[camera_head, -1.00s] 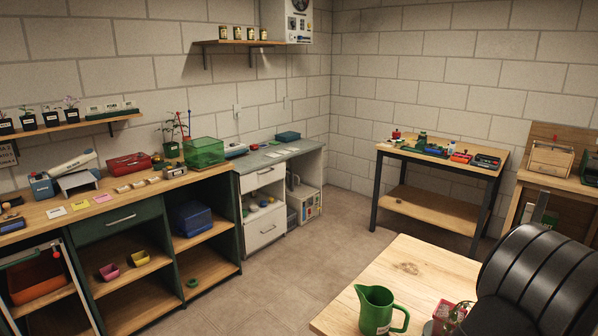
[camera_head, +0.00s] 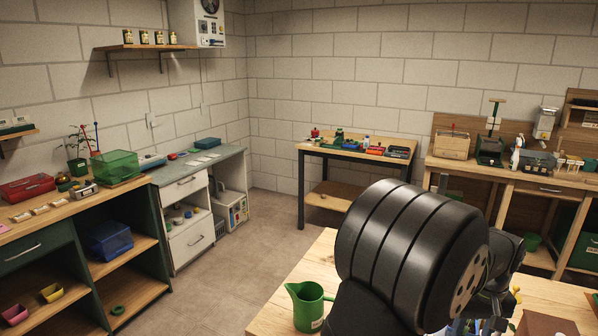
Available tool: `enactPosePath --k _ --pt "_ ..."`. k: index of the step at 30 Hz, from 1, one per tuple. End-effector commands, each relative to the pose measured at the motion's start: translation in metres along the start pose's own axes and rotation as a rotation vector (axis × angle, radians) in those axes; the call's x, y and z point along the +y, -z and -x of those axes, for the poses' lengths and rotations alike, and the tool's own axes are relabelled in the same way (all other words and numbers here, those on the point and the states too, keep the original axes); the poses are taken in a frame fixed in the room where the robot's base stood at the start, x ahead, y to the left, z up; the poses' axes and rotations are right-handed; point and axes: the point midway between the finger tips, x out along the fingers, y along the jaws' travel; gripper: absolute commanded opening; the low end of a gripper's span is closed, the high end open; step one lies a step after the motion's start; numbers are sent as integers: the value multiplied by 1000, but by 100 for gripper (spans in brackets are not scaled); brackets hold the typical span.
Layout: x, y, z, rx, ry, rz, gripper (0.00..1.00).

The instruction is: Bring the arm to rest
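My arm (camera_head: 405,262), a thick black ribbed link, rises in the lower middle of the head view, in front of the near wooden table (camera_head: 275,316). A darker arm part shows just to its right. I cannot make out my gripper's fingers; they are hidden behind the arm or out of the frame. Whether it holds anything does not show.
A green jug (camera_head: 308,307) stands on the near table, close beside my arm's left edge. Small items and a brown block (camera_head: 545,325) lie to the arm's right. Benches line the walls; the floor (camera_head: 235,225) between is clear.

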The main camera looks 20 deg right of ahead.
Motion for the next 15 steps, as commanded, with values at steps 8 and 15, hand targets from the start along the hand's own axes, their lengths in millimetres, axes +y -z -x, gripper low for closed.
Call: enactPosePath --k 8,15 --pt "-1 -1 -61 -5 5 0 50" --pt "-1 -1 -109 -4 5 0 50"
